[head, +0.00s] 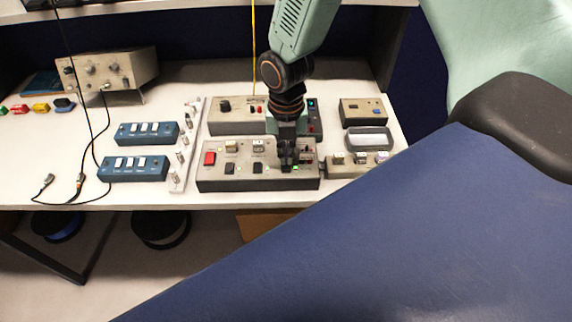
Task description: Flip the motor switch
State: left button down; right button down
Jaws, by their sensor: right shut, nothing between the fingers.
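A grey control box (212,180) with a red button (209,159) and several small switches stands at the front of the white table. Which of its switches is the motor switch I cannot tell; the labels are too small to read. My right gripper (288,166) comes down from above and is shut and empty, its tips at the right part of this box. Whether the tips touch a switch I cannot tell. A green light shows beside the tips, and the gripper hides part of the panel there. My left gripper is not in view.
Two blue switch boxes (136,169) and a white strip with knobs (187,150) are at the left. Another grey box (225,118) stands behind. Smaller boxes (361,111) are at the right. Cables (75,190) lie at the front left. A large blue surface fills the lower right.

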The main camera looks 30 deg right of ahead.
jog(key=shift+w+f, duration=0.1)
jog(key=shift+f, duration=0.2)
jog(key=shift+f, duration=0.2)
jog(key=shift+r, duration=0.1)
jog(key=shift+r+p, duration=0.75)
notch_tip(320, 180, up, 2)
jog(key=shift+r+p, duration=0.15)
jog(key=shift+p, duration=1)
notch_tip(320, 180, up, 2)
jog(key=shift+r+p, duration=0.1)
jog(key=shift+p, duration=1.05)
jog(key=shift+r+p, duration=0.55)
jog(key=shift+f, duration=0.1)
